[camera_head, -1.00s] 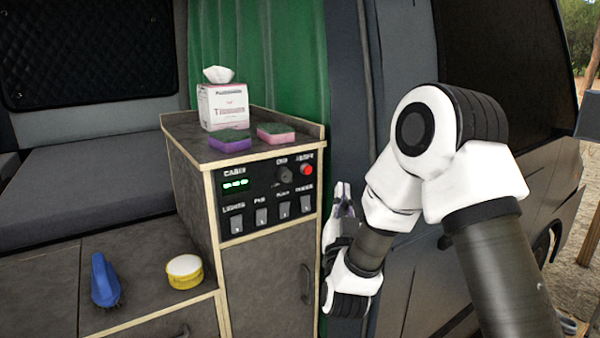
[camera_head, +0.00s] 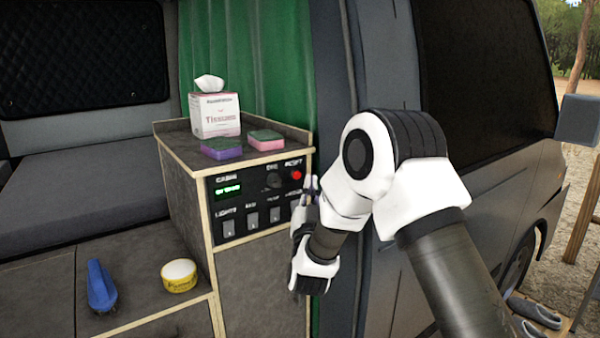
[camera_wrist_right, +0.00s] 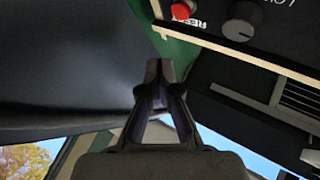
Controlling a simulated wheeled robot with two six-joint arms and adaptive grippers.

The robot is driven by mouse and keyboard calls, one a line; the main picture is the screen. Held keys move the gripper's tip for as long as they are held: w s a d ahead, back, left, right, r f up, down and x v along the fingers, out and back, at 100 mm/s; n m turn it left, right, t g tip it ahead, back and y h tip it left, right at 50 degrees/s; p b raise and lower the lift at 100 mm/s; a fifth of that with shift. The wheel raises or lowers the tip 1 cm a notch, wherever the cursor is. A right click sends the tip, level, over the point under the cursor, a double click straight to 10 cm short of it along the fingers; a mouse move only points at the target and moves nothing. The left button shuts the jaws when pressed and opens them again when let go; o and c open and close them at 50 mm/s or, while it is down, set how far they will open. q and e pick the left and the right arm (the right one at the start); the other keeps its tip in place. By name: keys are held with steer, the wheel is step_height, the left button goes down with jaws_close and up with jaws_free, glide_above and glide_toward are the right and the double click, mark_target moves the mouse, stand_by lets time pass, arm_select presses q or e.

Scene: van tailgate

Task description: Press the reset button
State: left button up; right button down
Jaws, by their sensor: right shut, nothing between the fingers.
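The red reset button (camera_head: 296,174) sits at the upper right of the black control panel (camera_head: 238,214), under a "RESET" label. In the right wrist view the red button (camera_wrist_right: 182,10) is near the top edge, beside a dark knob (camera_wrist_right: 242,20). My right gripper (camera_head: 311,184) is shut and empty, close to the panel's right edge, just right of and slightly below the button in the head view. In the wrist view its closed fingertips (camera_wrist_right: 158,70) appear below the button, with a visible gap. I cannot tell the exact depth between them. My left gripper is not in view.
The panel also has a lit green display (camera_head: 229,190) and several switches (camera_head: 252,221). On the cabinet top stand a tissue box (camera_head: 214,115) and two sponges (camera_head: 221,148). A blue brush (camera_head: 101,286) and a yellow tub (camera_head: 179,275) lie on the lower counter.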

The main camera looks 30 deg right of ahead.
mark_target(302, 180)
steer(key=w, duration=0.3)
steer(key=w+d, duration=0.1)
steer(key=w, duration=0.1)
steer(key=shift+f+b, duration=0.35)
steer(key=shift+b, duration=0.05)
stand_by(1.4)
steer(key=shift+a+r, duration=0.1)
steer(key=shift+w, duration=0.4)
stand_by(0.5)
steer(key=shift+s, duration=0.2)
